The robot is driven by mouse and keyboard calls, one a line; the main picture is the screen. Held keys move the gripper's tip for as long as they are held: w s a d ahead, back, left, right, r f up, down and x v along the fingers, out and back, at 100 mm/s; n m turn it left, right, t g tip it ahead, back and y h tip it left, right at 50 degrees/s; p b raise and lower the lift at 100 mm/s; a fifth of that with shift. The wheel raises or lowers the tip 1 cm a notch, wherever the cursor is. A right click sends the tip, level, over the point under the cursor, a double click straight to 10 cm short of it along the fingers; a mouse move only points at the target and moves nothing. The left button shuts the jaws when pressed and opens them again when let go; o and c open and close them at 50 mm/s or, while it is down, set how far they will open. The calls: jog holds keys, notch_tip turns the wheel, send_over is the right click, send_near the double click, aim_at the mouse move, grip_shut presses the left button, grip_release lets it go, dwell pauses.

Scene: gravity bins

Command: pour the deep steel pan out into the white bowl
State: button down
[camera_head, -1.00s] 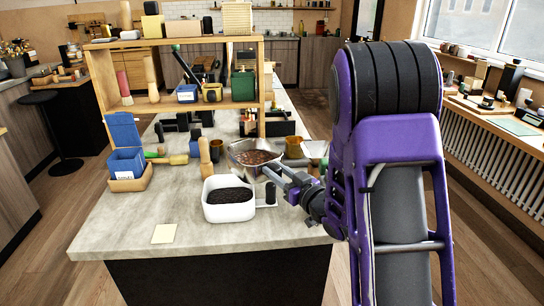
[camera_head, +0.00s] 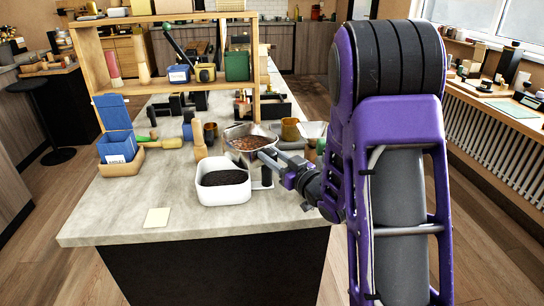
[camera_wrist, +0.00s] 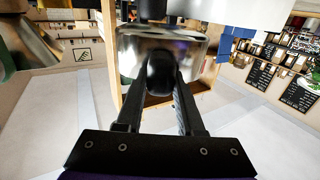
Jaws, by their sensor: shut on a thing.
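The deep steel pan (camera_head: 268,132) holds brown, lumpy contents in the head view. It looks roughly level, just behind the white bowl. My gripper (camera_head: 268,158) reaches in from the right and is shut on the pan's handle. In the wrist view my gripper (camera_wrist: 160,82) has its fingers around the dark handle end, with the pan's shiny wall (camera_wrist: 190,48) beyond. The white bowl (camera_head: 225,196) is rounded-rectangular, stands on the counter and has dark contents inside. I cannot tell how far the pan is above the counter.
A wooden shelf (camera_head: 180,91) stands behind. A blue bin (camera_head: 116,146) in a cardboard-coloured tray is at left. A wooden bottle-shaped piece (camera_head: 200,146) stands close left of the pan, a brass-coloured cup (camera_head: 290,128) close right. The front counter around a pale note (camera_head: 157,217) is clear.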

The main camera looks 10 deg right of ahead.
notch_tip(320, 180, up, 2)
jog(key=n, duration=0.4)
jog(key=shift+n, duration=0.4)
jog(key=n, duration=0.2)
jog(key=a+n, duration=0.1)
jog(key=n, duration=0.1)
jog(key=shift+s+r, duration=0.2)
jog(key=shift+r, duration=0.2)
jog(key=shift+s+a+r+n, duration=0.15)
jog(key=shift+a+n, duration=0.1)
jog(key=shift+n, duration=0.65)
jog(key=shift+s+a+n, duration=0.15)
jog(key=shift+a+n, duration=0.15)
jog(key=shift+n, duration=0.5)
